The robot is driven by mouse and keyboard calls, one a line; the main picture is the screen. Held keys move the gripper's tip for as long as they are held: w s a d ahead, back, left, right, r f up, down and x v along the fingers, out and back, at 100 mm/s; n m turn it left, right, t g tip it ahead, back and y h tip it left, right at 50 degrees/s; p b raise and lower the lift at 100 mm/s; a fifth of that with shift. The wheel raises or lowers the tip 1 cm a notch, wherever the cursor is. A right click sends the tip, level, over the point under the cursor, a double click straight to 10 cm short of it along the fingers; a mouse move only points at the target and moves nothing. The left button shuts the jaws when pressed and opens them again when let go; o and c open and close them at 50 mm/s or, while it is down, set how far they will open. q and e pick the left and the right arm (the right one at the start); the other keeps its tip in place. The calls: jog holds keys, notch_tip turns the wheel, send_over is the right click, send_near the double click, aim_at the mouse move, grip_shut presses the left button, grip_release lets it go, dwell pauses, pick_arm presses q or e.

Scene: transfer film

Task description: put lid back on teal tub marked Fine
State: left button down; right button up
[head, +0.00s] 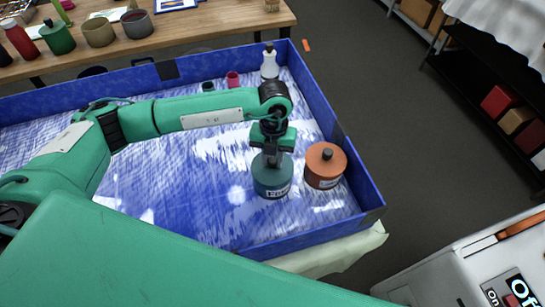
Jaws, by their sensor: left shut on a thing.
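The teal tub (271,185) stands upright in the blue-walled tray, with a pale label on its front, only partly legible. My left gripper (272,151) points down over the tub and is shut on the teal lid's knob (273,160). The lid is at the tub's top; whether it is fully seated I cannot tell from this angle. My right gripper is not in view.
An orange lidded tub (325,166) stands close to the right of the teal tub. A white bottle (269,62) and a pink cup (233,79) stand at the tray's back. The blue tray wall (335,120) bounds the right side. A wooden table (180,31) holds several pots.

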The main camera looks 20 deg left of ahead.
pick_arm(q)
jog(key=shift+f+b, duration=0.2)
jog(key=shift+b, duration=0.25)
dwell(1.0)
jog(key=c, duration=0.6)
grip_release()
jog(key=shift+r, duration=0.2)
jog(key=shift+r+p, duration=1.9)
jog(key=shift+r, duration=1.45)
jog(key=shift+c, duration=0.3)
grip_shut()
